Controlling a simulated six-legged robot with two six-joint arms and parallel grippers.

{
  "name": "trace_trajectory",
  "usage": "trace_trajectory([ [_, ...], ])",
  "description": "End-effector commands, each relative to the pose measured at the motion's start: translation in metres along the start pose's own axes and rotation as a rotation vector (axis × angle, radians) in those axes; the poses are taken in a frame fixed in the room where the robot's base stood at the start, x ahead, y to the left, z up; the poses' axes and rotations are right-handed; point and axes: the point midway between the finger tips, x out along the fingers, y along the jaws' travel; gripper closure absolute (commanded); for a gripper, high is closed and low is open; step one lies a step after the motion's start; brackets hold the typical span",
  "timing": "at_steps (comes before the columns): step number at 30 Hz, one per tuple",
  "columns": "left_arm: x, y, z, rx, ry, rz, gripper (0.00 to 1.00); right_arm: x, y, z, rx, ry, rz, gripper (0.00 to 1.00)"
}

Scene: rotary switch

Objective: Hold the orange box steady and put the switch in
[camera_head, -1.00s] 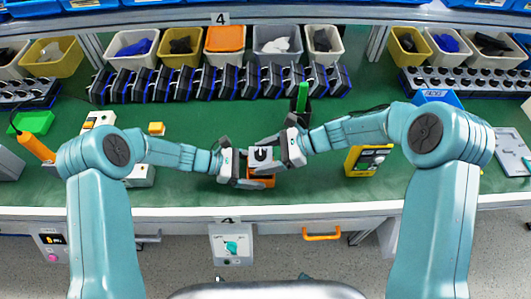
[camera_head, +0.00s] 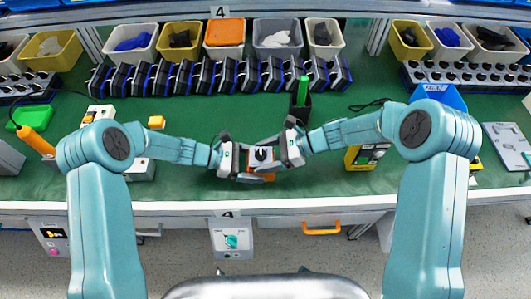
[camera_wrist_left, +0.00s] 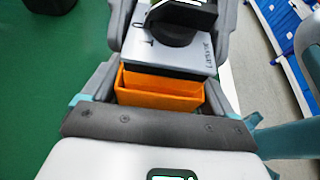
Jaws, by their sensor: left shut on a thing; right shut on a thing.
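The orange box (camera_head: 262,177) sits on the green bench near its front edge. My left gripper (camera_head: 243,176) is shut on it from the left. In the left wrist view the orange box (camera_wrist_left: 160,92) shows between the fingers, its upper rim and one inner wall visible. The switch (camera_head: 263,155), with a pale plate and a black knob, is held by my right gripper (camera_head: 280,158) over the box. In the left wrist view the switch (camera_wrist_left: 172,45) covers the far part of the box opening. Whether it is seated in the box is hidden.
A row of dark switch units (camera_head: 215,76) stands behind, with bins (camera_head: 224,33) beyond. A black holder (camera_head: 300,104) with a green item is behind my right gripper. A yellow device (camera_head: 362,157) stands to the right. Open green bench (camera_head: 215,115) lies behind the grippers.

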Motion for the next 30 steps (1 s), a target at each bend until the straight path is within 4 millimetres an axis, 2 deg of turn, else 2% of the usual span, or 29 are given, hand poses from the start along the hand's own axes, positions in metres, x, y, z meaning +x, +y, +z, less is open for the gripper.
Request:
trace_trajectory([
  [2,0.000,0.000,0.000,0.000,0.000,0.000,0.45,0.001,0.000,-0.002,0.001,-0.001,0.000,0.59],
  [3,0.000,0.000,0.000,0.000,0.000,0.000,0.45,0.001,0.000,-0.002,0.000,-0.001,-0.001,0.21],
  [5,0.000,0.000,0.000,0.000,0.000,0.000,0.45,0.001,0.000,-0.002,0.000,0.000,0.000,0.02],
  [14,0.000,0.000,0.000,0.000,0.000,0.000,0.45,-0.001,0.000,0.003,-0.002,0.000,-0.001,0.00],
  [24,0.000,0.000,0.000,0.000,0.000,0.000,0.45,-0.033,-0.001,0.060,-0.005,-0.001,-0.002,0.00],
  [30,0.000,0.000,0.000,0.000,-0.001,0.000,0.45,-0.045,0.000,0.082,-0.001,0.000,-0.001,0.00],
])
